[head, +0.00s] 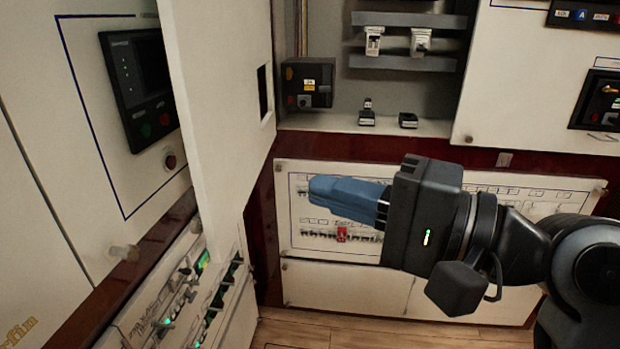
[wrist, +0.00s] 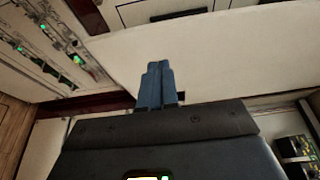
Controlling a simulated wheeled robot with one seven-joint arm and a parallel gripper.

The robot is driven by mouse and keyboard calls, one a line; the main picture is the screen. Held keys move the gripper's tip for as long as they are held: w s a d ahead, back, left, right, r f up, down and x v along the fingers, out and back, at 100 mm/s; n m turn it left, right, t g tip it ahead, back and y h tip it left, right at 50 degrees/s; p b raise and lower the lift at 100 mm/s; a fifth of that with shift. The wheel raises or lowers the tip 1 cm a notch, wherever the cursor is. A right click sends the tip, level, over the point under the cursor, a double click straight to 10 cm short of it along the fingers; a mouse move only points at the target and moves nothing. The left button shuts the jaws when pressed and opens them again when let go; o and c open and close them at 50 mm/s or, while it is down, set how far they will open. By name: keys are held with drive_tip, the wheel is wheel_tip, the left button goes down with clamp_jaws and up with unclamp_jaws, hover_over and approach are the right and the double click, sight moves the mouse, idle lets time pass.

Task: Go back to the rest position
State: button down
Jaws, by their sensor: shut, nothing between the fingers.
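My gripper (head: 318,188) is in the middle of the head view, pointing left, with its blue fingers closed together and nothing between them. In the wrist view the fingers (wrist: 155,75) also lie side by side, shut. The gripper is in front of the lower breaker panel (head: 293,215) and hides part of its rows. A red breaker (head: 342,234) shows just below the fingers. I cannot tell whether the fingers touch anything, but they appear to be in free space.
An open white cabinet door (head: 222,120) stands left of my gripper. Behind is an open compartment with a black box (head: 308,83) and small breakers (head: 373,41) on rails. A left-hand panel (head: 185,290) has rows of switches with green lights. Wooden floor (head: 300,335) shows below.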

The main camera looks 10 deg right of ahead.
drive_tip(key=s+d+f+m+t+h, duration=0.25)
drive_tip(key=s+d+f+h, duration=0.3)
drive_tip(key=f, duration=0.45)
drive_tip(key=s+d+f+m+t+h, duration=0.1)
drive_tip(key=s+d+f+t+h, duration=0.2)
drive_tip(key=s+d+f+h, duration=0.5)
drive_tip(key=s+d+f+n, duration=0.1)
drive_tip(key=s+n, duration=0.4)
drive_tip(key=s, duration=0.4)
drive_tip(key=s+d+f+n+h+p, duration=0.1)
drive_tip(key=s+f+n, duration=0.1)
drive_tip(key=s+n, duration=0.3)
drive_tip(key=s, duration=0.4)
drive_tip(key=shift+s+g, duration=0.35)
drive_tip(key=shift+s, duration=0.05)
drive_tip(key=shift+h, duration=0.25)
